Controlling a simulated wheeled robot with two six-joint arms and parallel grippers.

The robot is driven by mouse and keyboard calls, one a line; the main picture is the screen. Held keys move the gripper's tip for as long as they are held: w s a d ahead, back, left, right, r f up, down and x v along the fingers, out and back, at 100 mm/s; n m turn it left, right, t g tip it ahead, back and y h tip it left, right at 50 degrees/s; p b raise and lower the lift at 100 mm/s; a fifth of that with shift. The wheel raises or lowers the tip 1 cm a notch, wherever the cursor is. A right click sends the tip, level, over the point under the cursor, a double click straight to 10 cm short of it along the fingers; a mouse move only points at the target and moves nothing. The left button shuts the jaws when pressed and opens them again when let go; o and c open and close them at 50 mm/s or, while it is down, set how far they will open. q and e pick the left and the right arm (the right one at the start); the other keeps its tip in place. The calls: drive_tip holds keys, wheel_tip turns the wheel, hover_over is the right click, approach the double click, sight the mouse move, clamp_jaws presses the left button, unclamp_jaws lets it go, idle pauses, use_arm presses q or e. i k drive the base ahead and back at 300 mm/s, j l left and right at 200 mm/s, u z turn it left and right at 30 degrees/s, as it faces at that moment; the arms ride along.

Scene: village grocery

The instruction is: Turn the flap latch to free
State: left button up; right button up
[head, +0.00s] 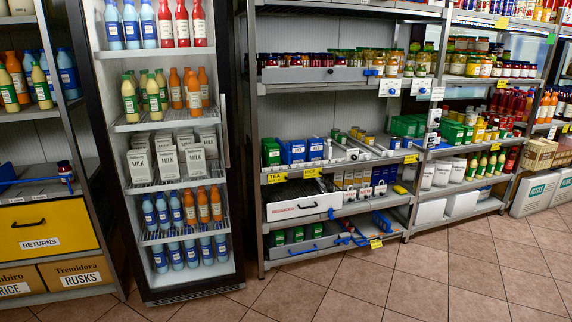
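No part labelled as the flap latch can be made out for certain. A grey front panel (305,76) runs along the upper shelf of the middle rack, with a small blue part (370,72) at its right end. Lower on that rack, a white panel (300,207) with a dark handle and a red label has a small blue part (331,213) at its right. More blue lever-like parts (350,238) show by the lowest shelf. Whether any is turned is too small to tell. Neither of my grippers is in view.
A tall fridge (182,283) with bottles and milk cartons stands left of the rack. A yellow returns drawer (45,228) is at far left. White boxes with knobs (390,87) hang on the rack's right post. The tiled floor (440,275) in front is clear.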

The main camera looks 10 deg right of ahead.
sight(375, 73)
drive_tip(key=i+l+z, duration=0.2)
drive_tip(key=i, duration=0.25)
drive_tip(key=i+l+z, duration=0.25)
drive_tip(key=i, duration=0.2)
drive_tip(key=i+l+z, duration=0.2)
drive_tip(key=i, duration=0.3)
drive_tip(key=i+l+z, duration=0.3)
drive_tip(key=i, duration=0.4)
drive_tip(key=l, duration=0.1)
